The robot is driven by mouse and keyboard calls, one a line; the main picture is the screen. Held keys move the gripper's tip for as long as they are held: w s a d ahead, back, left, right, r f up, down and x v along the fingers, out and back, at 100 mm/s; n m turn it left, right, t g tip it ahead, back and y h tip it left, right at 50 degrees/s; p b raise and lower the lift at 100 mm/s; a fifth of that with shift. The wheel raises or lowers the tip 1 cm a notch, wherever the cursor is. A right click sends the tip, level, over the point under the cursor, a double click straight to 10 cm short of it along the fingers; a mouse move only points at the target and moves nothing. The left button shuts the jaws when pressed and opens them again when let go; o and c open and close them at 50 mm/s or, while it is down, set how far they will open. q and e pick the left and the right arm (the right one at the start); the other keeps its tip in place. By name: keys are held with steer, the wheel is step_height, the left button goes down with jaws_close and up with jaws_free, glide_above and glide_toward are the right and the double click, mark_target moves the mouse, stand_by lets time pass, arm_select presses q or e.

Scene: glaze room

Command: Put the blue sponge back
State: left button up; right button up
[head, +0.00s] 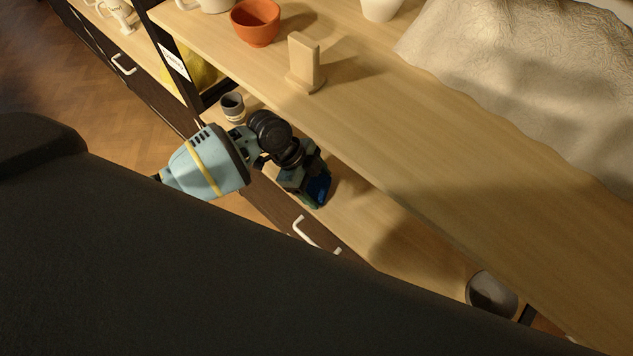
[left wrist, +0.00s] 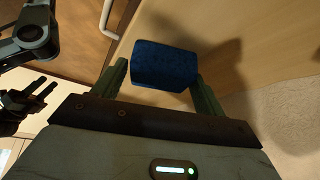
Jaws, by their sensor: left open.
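The blue sponge (left wrist: 164,66) shows in the left wrist view, between the two spread green fingers of my left gripper (left wrist: 160,85). Gaps show at its sides, so no grip is visible. In the head view my left gripper (head: 308,190) is low over the lower shelf board, and a blue patch of the sponge (head: 318,189) shows at its tip. The gripper hides much of it there. Whether the sponge touches the board is unclear. Dark pronged parts, perhaps my right gripper (left wrist: 42,92), show at the left of the wrist view; their opening is unclear.
The upper board (head: 420,150) overhangs the lower shelf (head: 380,225). On it stand a wooden upright stand (head: 304,62), an orange pot (head: 256,22) and a crumpled pale cloth (head: 530,70). A grey cup (head: 232,107) is beside my left arm; a round grey object (head: 490,292) is lower right.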

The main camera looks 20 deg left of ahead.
mark_target(314, 184)
arm_select(q)
steer(key=v, duration=0.5)
steer(key=shift+a+r, duration=0.1)
steer(key=shift+a, duration=0.35)
steer(key=a, duration=1.1)
steer(key=shift+s+b, duration=0.25)
steer(key=shift+b, duration=0.1)
steer(key=shift+s, duration=0.1)
